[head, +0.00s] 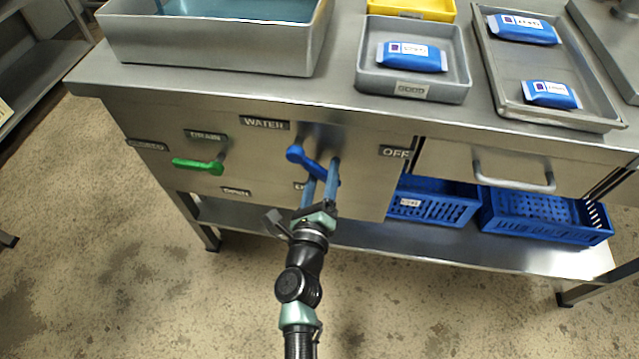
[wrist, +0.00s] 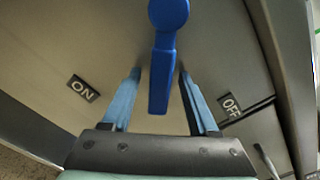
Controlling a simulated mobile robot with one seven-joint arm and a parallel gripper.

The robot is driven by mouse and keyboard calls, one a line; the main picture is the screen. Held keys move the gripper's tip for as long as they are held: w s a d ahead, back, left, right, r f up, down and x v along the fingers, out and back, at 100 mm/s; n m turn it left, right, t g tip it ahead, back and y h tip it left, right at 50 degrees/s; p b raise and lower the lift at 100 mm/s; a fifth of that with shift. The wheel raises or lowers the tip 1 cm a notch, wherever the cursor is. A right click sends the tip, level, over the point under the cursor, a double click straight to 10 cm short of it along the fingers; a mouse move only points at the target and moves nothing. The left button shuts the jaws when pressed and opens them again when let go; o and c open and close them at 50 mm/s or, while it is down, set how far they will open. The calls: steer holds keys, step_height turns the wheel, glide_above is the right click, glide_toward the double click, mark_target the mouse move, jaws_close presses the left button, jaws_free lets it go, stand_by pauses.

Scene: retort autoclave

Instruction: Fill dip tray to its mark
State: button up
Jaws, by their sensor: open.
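The grey dip tray (head: 210,46) stands on the bench at the top left with blue water (head: 240,9) in it; its far part is cut off and I cannot make out the level mark. The blue water lever (head: 296,153) is on the front panel under the WATER label (head: 264,123). It points down and right, between the ON label (wrist: 84,88) and the OFF label (head: 395,152). My gripper (head: 321,172) is open at the lever. In the wrist view, the lever (wrist: 160,75) hangs between my two fingers (wrist: 159,73), with gaps on both sides.
A green drain lever (head: 198,166) is left on the panel. A drawer handle (head: 515,180) sticks out at right. A grey GOOD tray (head: 367,75) and a metal tray (head: 507,88) hold blue packs on the bench. Blue crates (head: 545,216) stand on the lower shelf. The floor in front is clear.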

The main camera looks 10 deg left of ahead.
steer(key=s, duration=1.3)
steer(key=shift+w, duration=0.1)
stand_by(6.4)
